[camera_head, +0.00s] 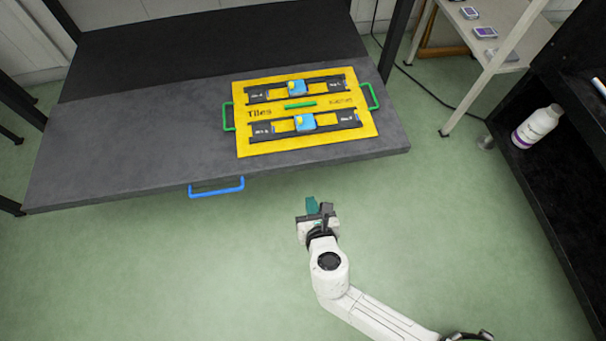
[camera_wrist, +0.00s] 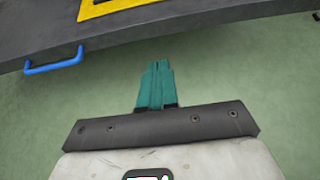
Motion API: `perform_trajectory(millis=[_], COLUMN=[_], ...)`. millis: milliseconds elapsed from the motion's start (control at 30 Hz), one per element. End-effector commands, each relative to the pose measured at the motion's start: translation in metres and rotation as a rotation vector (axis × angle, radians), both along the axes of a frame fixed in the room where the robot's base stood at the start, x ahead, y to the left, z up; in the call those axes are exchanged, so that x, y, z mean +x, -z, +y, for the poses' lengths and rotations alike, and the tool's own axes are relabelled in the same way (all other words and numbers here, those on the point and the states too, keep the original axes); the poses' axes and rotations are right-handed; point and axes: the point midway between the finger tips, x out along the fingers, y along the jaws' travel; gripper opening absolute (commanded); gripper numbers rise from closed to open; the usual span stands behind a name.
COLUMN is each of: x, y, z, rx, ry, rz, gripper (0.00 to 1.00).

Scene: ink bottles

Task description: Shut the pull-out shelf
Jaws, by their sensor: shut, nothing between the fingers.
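The pull-out shelf (camera_head: 110,155) is a dark grey board standing out from under a darker surface behind it. A blue handle (camera_head: 216,187) is on its front edge, left of the middle. The handle also shows at the left in the wrist view (camera_wrist: 54,62). A yellow board (camera_head: 245,143) with green handles lies on the shelf's right part. My gripper (camera_head: 312,206) is in front of the shelf, to the right of the blue handle and apart from it. Its teal fingers (camera_wrist: 156,86) are shut and empty, pointing towards the shelf's front edge.
A black shelf unit with a white bottle (camera_head: 536,127) stands on the right. A white table (camera_head: 485,65) with small boxes is at the back right, with a black cable on the floor beside it. The green floor (camera_head: 150,270) before the shelf is clear.

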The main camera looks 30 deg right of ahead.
Motion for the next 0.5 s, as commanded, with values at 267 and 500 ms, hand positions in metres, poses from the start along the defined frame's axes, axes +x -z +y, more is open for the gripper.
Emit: perform_trajectory(millis=[267, 500], x=[0.023, 0.062], y=[0.018, 0.043], z=[-0.005, -0.018], rx=[-0.011, -0.009], ry=[-0.012, -0.009], rz=[0.0, 0.0], gripper=[0.0, 0.0])
